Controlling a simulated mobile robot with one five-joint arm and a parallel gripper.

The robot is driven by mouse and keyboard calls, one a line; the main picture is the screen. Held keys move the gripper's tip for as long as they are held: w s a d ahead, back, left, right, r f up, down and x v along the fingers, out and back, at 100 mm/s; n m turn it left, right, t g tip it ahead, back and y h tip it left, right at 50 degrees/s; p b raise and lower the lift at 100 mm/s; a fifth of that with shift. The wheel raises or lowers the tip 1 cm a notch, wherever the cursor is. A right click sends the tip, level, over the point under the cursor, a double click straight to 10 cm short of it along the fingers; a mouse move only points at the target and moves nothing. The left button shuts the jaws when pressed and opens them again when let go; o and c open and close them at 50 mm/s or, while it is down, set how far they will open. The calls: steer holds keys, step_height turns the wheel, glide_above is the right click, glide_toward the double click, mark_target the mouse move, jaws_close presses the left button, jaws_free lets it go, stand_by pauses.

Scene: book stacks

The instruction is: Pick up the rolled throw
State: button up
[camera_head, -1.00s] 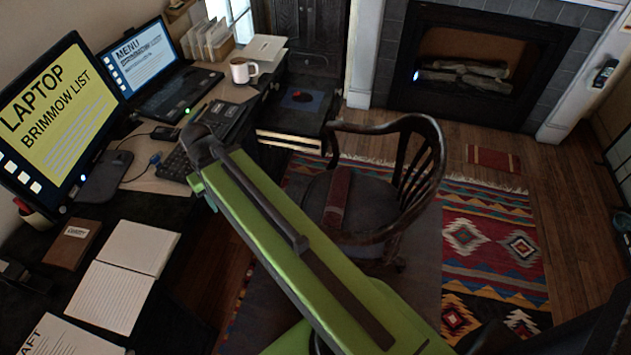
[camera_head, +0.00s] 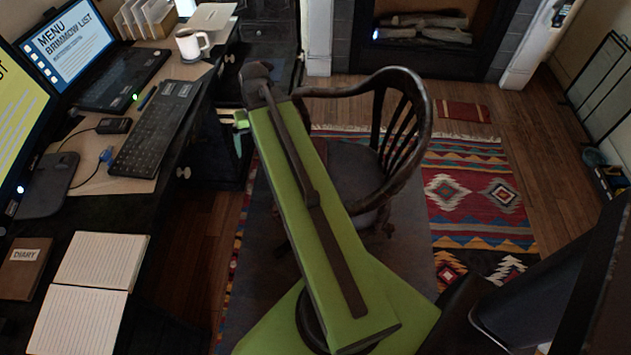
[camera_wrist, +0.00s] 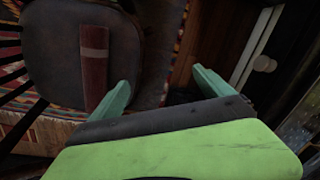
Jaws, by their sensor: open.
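A dark red roll with a paler band, seemingly the rolled throw (camera_wrist: 94,65), lies on the dark seat of the wooden chair (camera_wrist: 66,40) in the wrist view. The roll is left of the left finger, outside the jaws. In the head view only a bit of my gripper (camera_head: 241,119) shows, beside the desk drawers.
A patterned rug (camera_head: 470,190) lies under and right of the chair. A small red piece (camera_head: 463,112) lies on the floor near the fireplace.

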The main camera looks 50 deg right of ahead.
steer(key=s+d+f+m+t+b, duration=0.1)
steer(key=s+d+f+m+b, duration=0.25)
steer(key=s+d, duration=0.45)
steer(key=s+d+f+m+t+b, duration=0.1)
steer(key=s+d+f+m+b, duration=0.3)
steer(key=d, duration=0.8)
steer(key=w+f+b, duration=0.1)
steer(key=f+b, duration=0.2)
steer(key=f, duration=0.1)
steer(key=w+a+f+n+b, duration=0.1)
steer(key=f+b, duration=0.3)
steer(key=w+f+n+b, duration=0.1)
steer(key=f+b, duration=0.3)
steer(key=shift+a+f+n+g, duration=0.25)
steer(key=shift+a+f+g, duration=0.05)
steer(key=shift+a+f, duration=0.05)
steer(key=shift+r, duration=0.1)
steer(key=b+x, duration=0.5)
steer(key=shift+s+d+f, duration=0.1)
steer(key=shift+s+f, duration=0.05)
steer(key=shift+f, duration=0.05)
steer(key=shift+r, duration=0.15)
steer(key=c, duration=1.5)
